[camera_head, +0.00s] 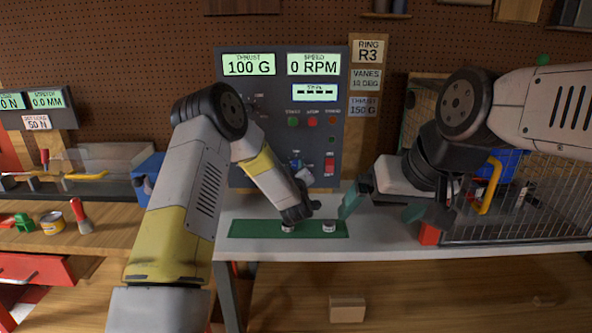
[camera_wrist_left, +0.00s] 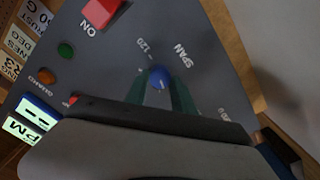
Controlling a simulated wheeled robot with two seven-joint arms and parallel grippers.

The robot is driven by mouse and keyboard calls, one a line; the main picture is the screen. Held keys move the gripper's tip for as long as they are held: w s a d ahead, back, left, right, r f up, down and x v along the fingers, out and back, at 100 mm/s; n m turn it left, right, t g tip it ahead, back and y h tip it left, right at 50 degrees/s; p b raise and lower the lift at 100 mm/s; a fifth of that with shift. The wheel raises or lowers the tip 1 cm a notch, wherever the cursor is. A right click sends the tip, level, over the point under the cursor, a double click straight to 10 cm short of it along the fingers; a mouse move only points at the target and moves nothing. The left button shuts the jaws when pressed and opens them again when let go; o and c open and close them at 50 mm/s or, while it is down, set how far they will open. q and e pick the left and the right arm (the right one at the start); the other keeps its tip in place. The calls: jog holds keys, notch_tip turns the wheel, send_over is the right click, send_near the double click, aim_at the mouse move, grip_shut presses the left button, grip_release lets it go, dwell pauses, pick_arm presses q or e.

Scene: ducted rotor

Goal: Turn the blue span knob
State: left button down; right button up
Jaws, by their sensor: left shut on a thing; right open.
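The blue span knob (camera_wrist_left: 160,77) is on the grey panel in the left wrist view, beside the SPAN lettering and scale marks. My left gripper (camera_wrist_left: 166,88) has its two green fingers on either side of the knob, shut on it. In the head view my left arm reaches down to the lower part of the instrument panel (camera_head: 240,110), and its hand largely covers that area. My right gripper (camera_head: 380,207) is open and empty above the white bench, right of the panel, with its green fingers wide apart.
A red ON switch (camera_head: 329,165) is right of the knob area. Displays read 100 G thrust and 0 RPM. A green mat (camera_head: 262,229) with small round pieces lies on the bench in front. A wire cage (camera_head: 520,220) and a red block (camera_head: 429,234) stand at the right.

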pick_arm(q)
jog(key=shift+n, duration=0.3)
jog(key=c, duration=1.1)
grip_release()
jog(key=shift+o, duration=0.2)
jog(key=shift+s, duration=0.1)
jog(key=s, duration=0.7)
jog(key=shift+s, duration=0.35)
